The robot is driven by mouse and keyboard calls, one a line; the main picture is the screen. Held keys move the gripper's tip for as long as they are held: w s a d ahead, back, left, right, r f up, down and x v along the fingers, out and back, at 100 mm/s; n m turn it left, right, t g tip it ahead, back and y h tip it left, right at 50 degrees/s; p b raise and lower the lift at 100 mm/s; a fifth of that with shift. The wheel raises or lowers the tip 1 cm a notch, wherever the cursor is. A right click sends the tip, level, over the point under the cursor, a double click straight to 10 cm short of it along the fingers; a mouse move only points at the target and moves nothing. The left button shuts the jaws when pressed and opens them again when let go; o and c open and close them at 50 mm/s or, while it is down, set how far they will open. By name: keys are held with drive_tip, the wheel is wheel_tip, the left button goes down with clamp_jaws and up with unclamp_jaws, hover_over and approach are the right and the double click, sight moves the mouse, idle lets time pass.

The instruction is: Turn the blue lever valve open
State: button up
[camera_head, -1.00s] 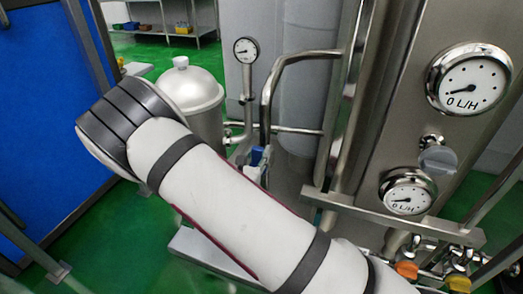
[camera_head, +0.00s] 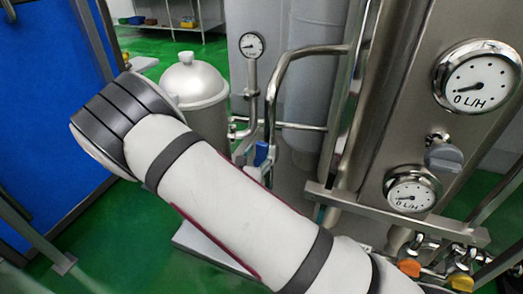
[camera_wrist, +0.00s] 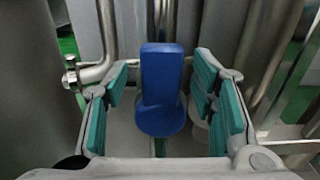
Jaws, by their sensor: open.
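The blue lever valve (camera_wrist: 161,85) is in the middle of the wrist view, with its broad handle facing the camera. It stands between the two teal-padded fingers of my gripper (camera_wrist: 160,100), which is open, with a gap to the pads on both sides. In the head view the blue lever (camera_head: 261,153) is a small blue piece on the pipework, just beyond my white arm. My gripper is mostly hidden behind my arm in that view.
A bent steel pipe (camera_head: 278,80) and a small gauge (camera_head: 251,46) rise behind the lever. A domed steel vessel (camera_head: 192,82) stands to the left. A panel with flow gauges (camera_head: 477,77) and yellow (camera_head: 460,283) and orange (camera_head: 408,267) handles is at the right.

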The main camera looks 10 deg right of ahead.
drive_tip(key=v, duration=1)
drive_tip(key=shift+d, duration=0.1)
drive_tip(key=s+d+r+m+g+h, duration=0.3)
drive_tip(key=s+d+r+m+g, duration=1.1)
drive_tip(key=d+r+m, duration=0.25)
drive_tip(key=s+d+r+m+g+y, duration=0.1)
drive_tip(key=s+r+m+g+y, duration=0.2)
drive_tip(key=s+m+y, duration=0.65)
drive_tip(key=s+a+r+m+t+y, duration=0.2)
drive_tip(key=s+a+m+t+y, duration=0.15)
drive_tip(key=s+a, duration=0.55)
wheel_tip(320, 180, up, 24)
drive_tip(key=s+d+t+p, duration=0.1)
drive_tip(key=s+t+p, duration=0.1)
drive_tip(key=p, duration=2)
drive_tip(key=shift+s+d+t+y, duration=0.3)
drive_tip(key=shift+t, duration=0.25)
